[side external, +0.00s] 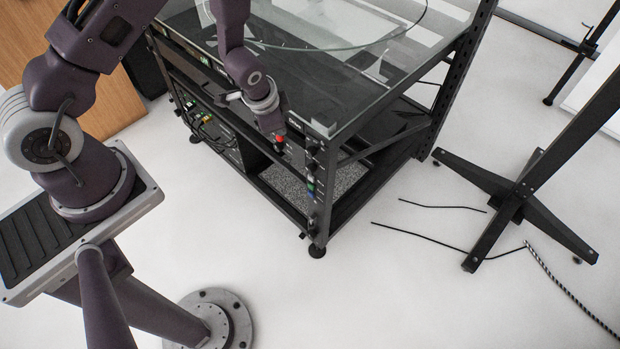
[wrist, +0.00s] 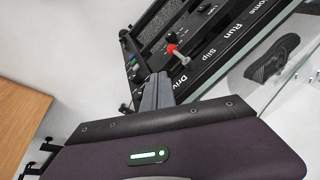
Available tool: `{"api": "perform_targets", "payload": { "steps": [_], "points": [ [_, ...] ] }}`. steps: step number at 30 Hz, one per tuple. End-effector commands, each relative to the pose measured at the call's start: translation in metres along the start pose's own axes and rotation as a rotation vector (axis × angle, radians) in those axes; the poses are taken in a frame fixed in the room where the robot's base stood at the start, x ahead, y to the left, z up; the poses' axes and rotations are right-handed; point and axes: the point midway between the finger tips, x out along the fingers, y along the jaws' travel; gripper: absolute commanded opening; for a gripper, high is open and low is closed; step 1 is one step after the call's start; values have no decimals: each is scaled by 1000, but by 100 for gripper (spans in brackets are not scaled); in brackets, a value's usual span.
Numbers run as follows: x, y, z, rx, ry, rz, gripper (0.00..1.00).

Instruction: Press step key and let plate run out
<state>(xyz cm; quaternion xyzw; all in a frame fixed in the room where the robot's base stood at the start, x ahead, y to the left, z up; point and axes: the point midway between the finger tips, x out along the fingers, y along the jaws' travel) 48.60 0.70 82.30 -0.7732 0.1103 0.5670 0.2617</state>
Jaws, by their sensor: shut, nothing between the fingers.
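My gripper (wrist: 157,88) is shut and empty. In the wrist view its grey fingers point at the black control panel (wrist: 205,62), whose labels include "Run" and "Slip". A red-tipped lever (wrist: 177,53) stands just beyond the fingertips. Small coloured keys (wrist: 133,66) sit along the panel's left end; I cannot tell which is the step key. In the side view the gripper (side external: 273,126) hangs at the frame's front corner, close to the red tip (side external: 279,138). Contact cannot be made out. The round plate (side external: 340,49) lies on the glass top, partly cut off by the picture edge.
The glass top's edge (side external: 372,108) and black frame legs (side external: 318,200) are close to the gripper. A black shoe-like object (wrist: 272,58) shows by the glass. A black stand (side external: 520,195) and loose cables (side external: 430,236) are at right.

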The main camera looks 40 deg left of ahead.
Motion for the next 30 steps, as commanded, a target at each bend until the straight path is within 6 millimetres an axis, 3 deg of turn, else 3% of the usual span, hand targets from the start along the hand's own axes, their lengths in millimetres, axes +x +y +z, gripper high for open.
{"api": "perform_targets", "payload": {
  "steps": [1, 6, 9, 12, 18, 30],
  "points": [
    [25, 11, 9, 30, 4, 2, 0],
    [99, 53, 21, 96, 136, -25, 0],
    [132, 83, 35, 116, 241, -47, 0],
    [151, 110, 54, 128, 332, -67, 0],
    [161, 139, 82, 138, 444, -96, 0],
    [160, 142, 84, 138, 464, -102, 0]
  ]
}}
